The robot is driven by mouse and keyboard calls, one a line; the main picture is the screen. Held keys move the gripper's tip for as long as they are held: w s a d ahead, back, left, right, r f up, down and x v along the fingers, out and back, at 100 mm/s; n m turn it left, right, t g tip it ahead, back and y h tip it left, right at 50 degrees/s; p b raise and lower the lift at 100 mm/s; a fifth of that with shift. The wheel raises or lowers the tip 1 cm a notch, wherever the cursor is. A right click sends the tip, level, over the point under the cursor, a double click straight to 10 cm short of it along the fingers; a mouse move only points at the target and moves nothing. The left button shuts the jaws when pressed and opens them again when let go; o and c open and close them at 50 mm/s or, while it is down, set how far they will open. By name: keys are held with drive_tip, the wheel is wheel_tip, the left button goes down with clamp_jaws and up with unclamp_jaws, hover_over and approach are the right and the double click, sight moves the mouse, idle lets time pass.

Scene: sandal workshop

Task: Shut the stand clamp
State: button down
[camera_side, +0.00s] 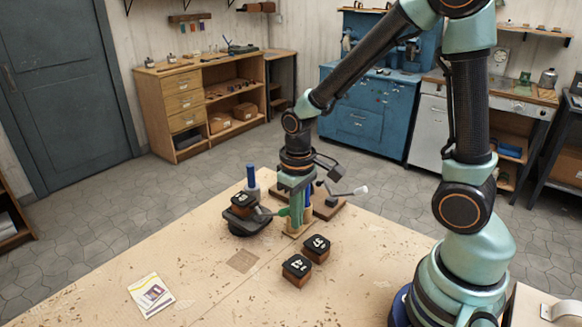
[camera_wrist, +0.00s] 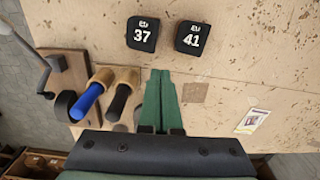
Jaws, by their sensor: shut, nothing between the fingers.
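My gripper (camera_side: 297,222) points down over the table, its green fingers shut together and empty. The fingers also show in the wrist view (camera_wrist: 160,75), above bare tabletop. A dark stand (camera_side: 248,227) is left of my gripper in the side view, with a black-topped block (camera_side: 243,203) on it. A lever with a green end (camera_side: 283,212) reaches from the stand toward my fingers; I cannot tell whether it touches them. The clamp's jaws are too small to make out. The stand is not visible in the wrist view.
Blocks marked 37 (camera_wrist: 141,34) and 41 (camera_wrist: 193,38) stand nearby. A wooden base (camera_wrist: 68,75) with a grey lever (camera_side: 345,191) and holders with blue (camera_wrist: 86,101) and black (camera_wrist: 119,102) handles are close. A card (camera_side: 151,295) lies front left; bare table surrounds it.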

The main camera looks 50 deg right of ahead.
drive_tip(key=shift+f, duration=0.25)
